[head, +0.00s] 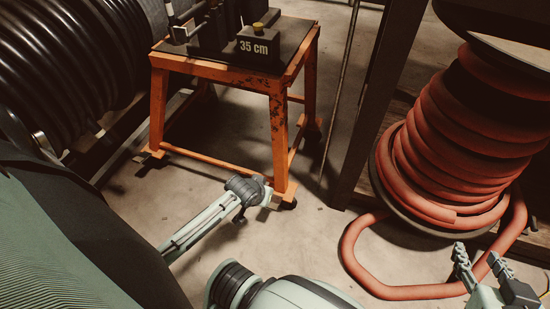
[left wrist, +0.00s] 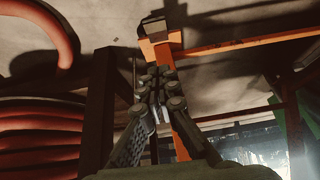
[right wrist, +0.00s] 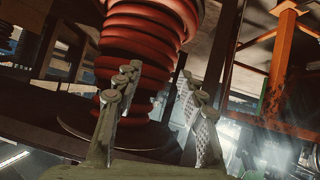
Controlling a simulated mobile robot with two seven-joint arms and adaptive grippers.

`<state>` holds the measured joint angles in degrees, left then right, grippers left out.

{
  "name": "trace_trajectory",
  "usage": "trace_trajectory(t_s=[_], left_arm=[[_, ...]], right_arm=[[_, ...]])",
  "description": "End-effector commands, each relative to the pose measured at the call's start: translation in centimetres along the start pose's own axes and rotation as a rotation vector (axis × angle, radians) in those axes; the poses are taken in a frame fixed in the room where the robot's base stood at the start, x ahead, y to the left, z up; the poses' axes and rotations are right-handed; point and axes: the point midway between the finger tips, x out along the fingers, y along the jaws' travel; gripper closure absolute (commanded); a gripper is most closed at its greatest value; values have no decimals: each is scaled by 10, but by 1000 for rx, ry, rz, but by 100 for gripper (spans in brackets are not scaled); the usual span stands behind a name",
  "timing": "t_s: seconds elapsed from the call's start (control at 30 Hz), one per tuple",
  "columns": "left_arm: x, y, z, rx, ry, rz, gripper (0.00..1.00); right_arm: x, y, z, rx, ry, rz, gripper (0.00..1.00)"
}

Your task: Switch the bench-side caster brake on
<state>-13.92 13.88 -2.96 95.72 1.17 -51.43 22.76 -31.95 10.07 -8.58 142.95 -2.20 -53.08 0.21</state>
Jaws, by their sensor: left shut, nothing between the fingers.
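The orange stand (head: 277,130) has small dark casters under its feet. The near right caster (head: 289,204) is partly hidden by the foot and my left arm. In the left wrist view a dark caster (left wrist: 153,25) shows beside an orange foot (left wrist: 160,47). My left gripper (left wrist: 160,80) is shut and empty, its fingertips pointing toward that foot; I cannot tell whether they touch the leg. The brake lever's position is too small to tell. My right gripper (right wrist: 160,95) is open and empty, near the hose reel at the right.
A red hose reel (head: 460,140) stands at the right, with a hose loop (head: 350,255) on the floor. A dark upright post (head: 372,110) stands between it and the stand. A black hose coil (head: 70,60) is at the left. A "35 cm" block (head: 258,47) sits on the stand.

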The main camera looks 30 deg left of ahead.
Motion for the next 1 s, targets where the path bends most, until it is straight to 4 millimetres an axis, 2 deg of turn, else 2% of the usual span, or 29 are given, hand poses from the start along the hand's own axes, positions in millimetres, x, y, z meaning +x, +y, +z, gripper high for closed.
trace_trajectory(t_s=[0.33,0.47,0.77,1.0], left_arm=[[1,0,0,1,-1,0,100],[9,0,1,1,-1,-1,100],[43,0,1,1,-1,-1,100],[69,0,1,2,-1,-1,100]], right_arm=[[1,-1,-1,0,8,-2,60],[2,-7,-12,3,62,-14,60],[-5,-33,-67,26,325,-71,60],[-25,-51,-112,57,559,-117,60]])
